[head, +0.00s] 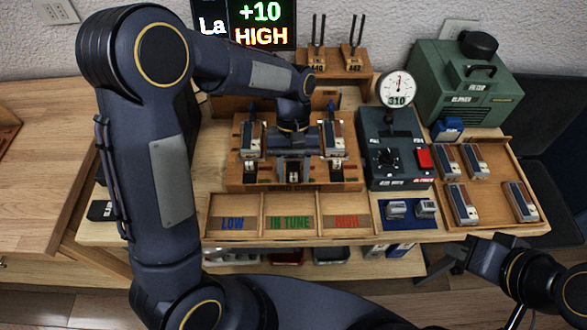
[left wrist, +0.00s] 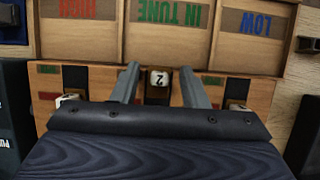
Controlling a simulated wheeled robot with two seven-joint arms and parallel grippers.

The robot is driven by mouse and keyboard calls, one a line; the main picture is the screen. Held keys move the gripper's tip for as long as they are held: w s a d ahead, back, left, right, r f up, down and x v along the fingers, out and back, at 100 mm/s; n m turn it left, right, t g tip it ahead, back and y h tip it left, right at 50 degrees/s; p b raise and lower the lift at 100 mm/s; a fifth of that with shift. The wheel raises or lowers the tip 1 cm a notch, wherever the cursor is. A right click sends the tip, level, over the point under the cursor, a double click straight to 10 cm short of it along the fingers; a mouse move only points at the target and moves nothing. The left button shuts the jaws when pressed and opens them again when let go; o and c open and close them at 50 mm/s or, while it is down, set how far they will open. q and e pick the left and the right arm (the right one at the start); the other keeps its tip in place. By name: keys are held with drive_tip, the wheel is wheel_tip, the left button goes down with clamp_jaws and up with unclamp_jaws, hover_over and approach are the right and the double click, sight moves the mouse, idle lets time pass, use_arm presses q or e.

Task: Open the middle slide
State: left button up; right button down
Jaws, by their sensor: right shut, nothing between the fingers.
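The wooden piano-action block (head: 240,180) stands in the middle of the bench, with a slot in its front face for each slide. My left gripper (head: 293,168) reaches down over the block's middle. Its two grey fingers (left wrist: 160,88) are apart, one on each side of the tag, with a visible gap to it. Contact cannot be told. My forearm and wrist hide much of the middle. My right gripper (head: 455,266) is shut and empty, off the bench's front right.
In front of the block is a tray marked LOW, IN TUNE and HIGH (head: 263,215). A dark tuner box (head: 397,175), a module tray (head: 490,205) and a green case (head: 465,80) stand to the right.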

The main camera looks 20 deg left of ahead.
use_arm(q)
drive_tip(key=v, duration=0.7)
drive_tip(key=shift+r, duration=0.35)
drive_tip(key=shift+w+a, duration=0.1)
drive_tip(key=s+a+r+t+h, duration=0.3)
drive_tip(key=s+a+r+t, duration=0.15)
drive_tip(key=s+a, duration=0.2)
drive_tip(key=s+a+m+t, duration=0.1)
drive_tip(key=s+t, duration=0.4)
drive_tip(key=s, duration=0.6)
drive_tip(key=shift+s+a+f+m+t, duration=0.3)
drive_tip(key=shift+s+a+f+t, duration=0.05)
drive_tip(key=shift+a+f, duration=0.2)
